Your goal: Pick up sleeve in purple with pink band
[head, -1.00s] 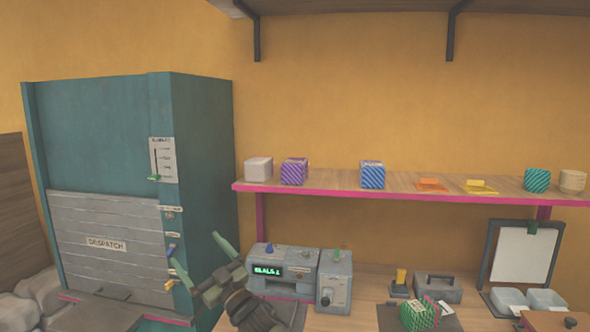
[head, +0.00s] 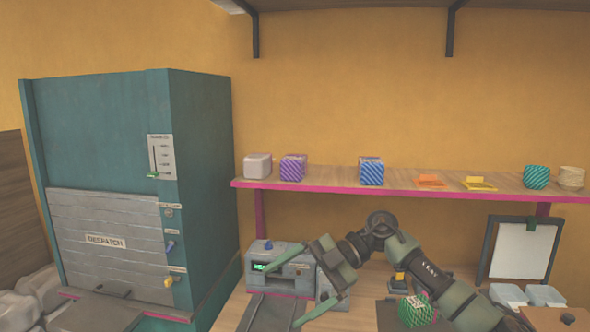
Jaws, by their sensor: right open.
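A purple striped block-like sleeve (head: 293,168) stands on the wall shelf, left of the middle. A pink band on it is too small to make out for sure. My right gripper (head: 300,284) is open and empty. It is below the shelf, in front of the grey machine on the worktop, well under and apart from the purple sleeve. Its fingers point left and its arm comes in from the lower right. My left gripper is not in view.
A pink-edged shelf (head: 400,184) also holds a white block (head: 257,166), a blue striped block (head: 371,171), orange (head: 431,181) and yellow (head: 480,183) pieces and a teal block (head: 536,177). A green patterned ball (head: 415,310) is on the worktop. A teal despatch cabinet (head: 205,170) stands left.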

